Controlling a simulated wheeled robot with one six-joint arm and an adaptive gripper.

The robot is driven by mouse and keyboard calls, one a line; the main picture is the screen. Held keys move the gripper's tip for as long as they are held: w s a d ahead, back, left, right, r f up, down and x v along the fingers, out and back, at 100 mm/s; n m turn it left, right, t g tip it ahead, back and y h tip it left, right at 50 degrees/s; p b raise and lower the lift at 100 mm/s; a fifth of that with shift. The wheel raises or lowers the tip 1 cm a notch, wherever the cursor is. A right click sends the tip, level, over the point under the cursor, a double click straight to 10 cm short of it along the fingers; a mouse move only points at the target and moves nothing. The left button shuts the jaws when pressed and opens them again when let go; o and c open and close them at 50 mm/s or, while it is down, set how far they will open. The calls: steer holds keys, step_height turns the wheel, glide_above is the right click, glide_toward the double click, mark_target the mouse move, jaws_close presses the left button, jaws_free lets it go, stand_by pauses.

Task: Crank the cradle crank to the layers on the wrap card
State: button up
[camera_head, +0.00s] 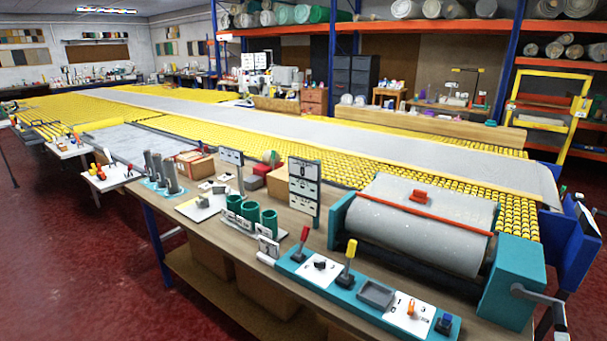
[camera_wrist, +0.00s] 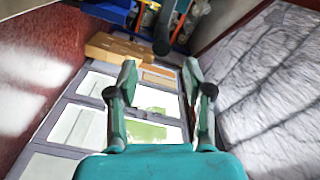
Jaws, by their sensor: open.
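The cradle crank (camera_head: 540,293) is a grey bent handle on the right end of the teal cradle (camera_head: 512,270), at the lower right of the head view. A large grey roll (camera_head: 425,220) lies in the cradle, with an orange-red strap across it. A white board with dark markings (camera_head: 304,180) stands behind the teal control strip; it may be the wrap card, but its marks are too small to read. My gripper (camera_wrist: 159,68) shows only in the wrist view. Its two fingers are apart with nothing between them. I cannot make out the crank in the wrist view.
The teal strip (camera_head: 345,288) carries red and yellow levers and small knobs along the bench front. Green cups (camera_head: 252,210) and grey posts (camera_head: 162,172) stand to the left. A long yellow roller table (camera_head: 230,125) runs behind. Red floor (camera_head: 80,260) is open at left.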

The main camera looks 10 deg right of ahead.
mark_target(559, 317)
stand_by(0.8)
steer(key=w+d+n, duration=0.2)
steer(key=n, duration=0.2)
steer(key=w+d+n, duration=0.2)
steer(key=d+n, duration=0.1)
steer(key=n, duration=0.1)
steer(key=w+d+n, duration=0.3)
steer(key=shift+w+d+n, duration=0.1)
steer(key=shift+d+n, duration=0.05)
steer(key=shift+n, duration=0.25)
stand_by(0.5)
jaws_close()
